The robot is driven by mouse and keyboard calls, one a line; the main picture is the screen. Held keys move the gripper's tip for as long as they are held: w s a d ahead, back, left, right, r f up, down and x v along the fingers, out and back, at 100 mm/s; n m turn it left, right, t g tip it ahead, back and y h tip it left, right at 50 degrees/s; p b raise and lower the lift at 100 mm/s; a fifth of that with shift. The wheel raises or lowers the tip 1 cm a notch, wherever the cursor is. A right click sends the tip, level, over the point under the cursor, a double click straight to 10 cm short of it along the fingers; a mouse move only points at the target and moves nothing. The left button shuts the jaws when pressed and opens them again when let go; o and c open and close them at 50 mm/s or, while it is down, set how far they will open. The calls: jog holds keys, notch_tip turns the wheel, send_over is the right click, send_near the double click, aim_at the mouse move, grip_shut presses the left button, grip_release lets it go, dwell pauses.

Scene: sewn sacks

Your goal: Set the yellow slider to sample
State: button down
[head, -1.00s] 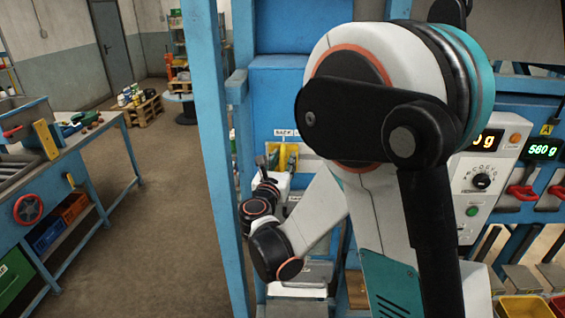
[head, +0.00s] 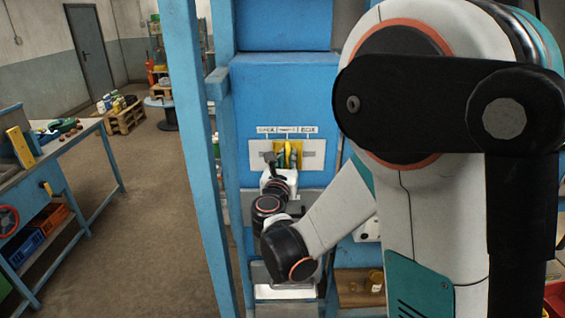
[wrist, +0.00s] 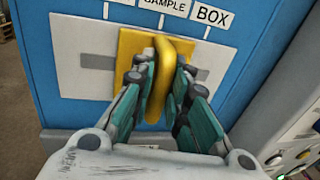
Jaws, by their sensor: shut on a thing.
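The yellow slider (head: 289,153) sits on a pale plate (head: 315,156) on the blue cabinet front, below three white labels. In the head view it is under the middle label (head: 288,130). In the wrist view its upright yellow handle (wrist: 168,75) stands below the SAMPLE label (wrist: 165,5), left of the BOX label (wrist: 210,14). My gripper (wrist: 165,85) is shut on the handle, one finger on each side. It also shows in the head view (head: 284,170). The left label is cut off in the wrist view.
A blue post (head: 190,130) stands close to the left of my forearm. My own upper arm hides much of the right side. A workbench (head: 60,145) stands at the left, with open floor between. A wooden shelf (head: 350,298) is low beside the cabinet.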

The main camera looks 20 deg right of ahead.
jog(key=shift+r, duration=0.1)
jog(key=c, duration=1.6)
grip_release()
jog(key=shift+d, duration=0.1)
jog(key=v, duration=1.2)
